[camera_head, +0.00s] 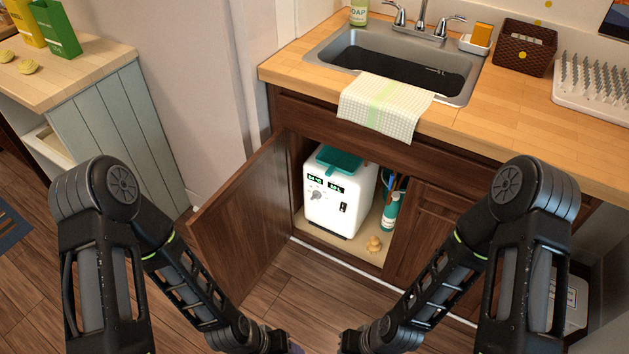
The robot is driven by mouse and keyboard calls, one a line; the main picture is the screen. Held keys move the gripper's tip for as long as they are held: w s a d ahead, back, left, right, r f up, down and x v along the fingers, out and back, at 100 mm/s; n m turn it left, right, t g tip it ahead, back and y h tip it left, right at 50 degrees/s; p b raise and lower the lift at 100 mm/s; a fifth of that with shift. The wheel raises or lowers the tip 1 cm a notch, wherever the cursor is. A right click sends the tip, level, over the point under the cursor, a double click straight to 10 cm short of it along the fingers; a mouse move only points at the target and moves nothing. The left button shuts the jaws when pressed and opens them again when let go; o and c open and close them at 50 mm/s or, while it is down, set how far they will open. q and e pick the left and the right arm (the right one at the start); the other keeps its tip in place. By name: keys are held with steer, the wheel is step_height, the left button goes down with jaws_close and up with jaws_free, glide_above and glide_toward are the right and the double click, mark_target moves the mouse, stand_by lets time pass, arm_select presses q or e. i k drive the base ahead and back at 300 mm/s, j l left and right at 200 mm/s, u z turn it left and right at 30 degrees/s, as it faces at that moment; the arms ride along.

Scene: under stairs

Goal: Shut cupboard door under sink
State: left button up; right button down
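The cupboard door (243,222) under the sink is dark brown wood and stands wide open, swung out to the left. The cupboard's open bay holds a white appliance (338,195) with a teal top, a teal bottle (391,212) and a small tan object (374,244) on its floor. The right-hand door (437,233) is shut. My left arm comes in at the left and its forearm reaches down to the bottom middle, in front of the open door's lower part. My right arm mirrors it on the right. Both grippers are cut off at the bottom edge, so their fingers are hidden.
The sink (400,60) is set in a wooden counter, with a checked towel (385,106) hanging over its front edge. A basket (525,47) and a white drying rack (594,86) stand at the right. A pale cabinet (121,138) is at the left. Wooden floor lies clear before the cupboard.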

mark_target(238, 232)
steer(key=j+z, duration=0.4)
steer(key=i+j+z, duration=0.1)
steer(key=z, duration=0.25)
steer(key=j+z, duration=0.4)
steer(key=j, duration=0.45)
steer(key=k+j+z, duration=0.1)
steer(key=j, duration=0.4)
steer(key=k+j, duration=0.1)
steer(key=j, duration=0.35)
steer(key=j+z, duration=0.15)
steer(key=j, duration=0.35)
steer(key=k+j, duration=0.15)
steer(key=j, duration=0.3)
steer(key=k+j+z, duration=0.1)
steer(key=j, duration=0.35)
